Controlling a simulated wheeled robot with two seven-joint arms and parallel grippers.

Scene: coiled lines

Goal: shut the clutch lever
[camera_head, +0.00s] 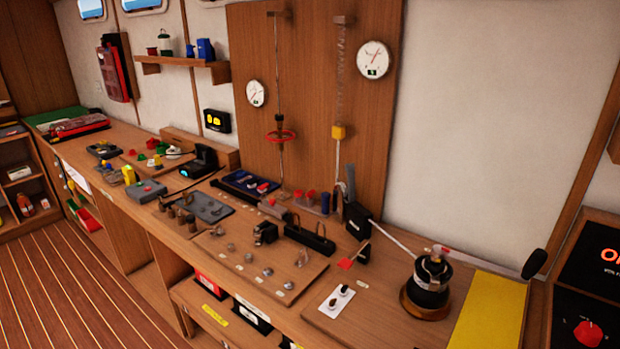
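A black clutch-like block (357,218) stands on the wooden bench in front of the tall wooden panel. A grey upright piece (350,184), possibly the clutch lever, rises above it; at this size I cannot tell for sure that it is the lever or how it is joined. A pale line (394,240) runs from the block to a black winch (431,283) on a round wooden base. A small red piece (346,263) and a small black piece (363,253) lie between block and winch. Neither of my grippers is in view.
A winch handle with a black knob (535,263) reaches right over a yellow mat (490,312). A white switch plate (336,301) lies in front. Left of the block are a black bar-shaped fitting (309,239) and several small metal fittings. Two gauges hang on the panel (312,100).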

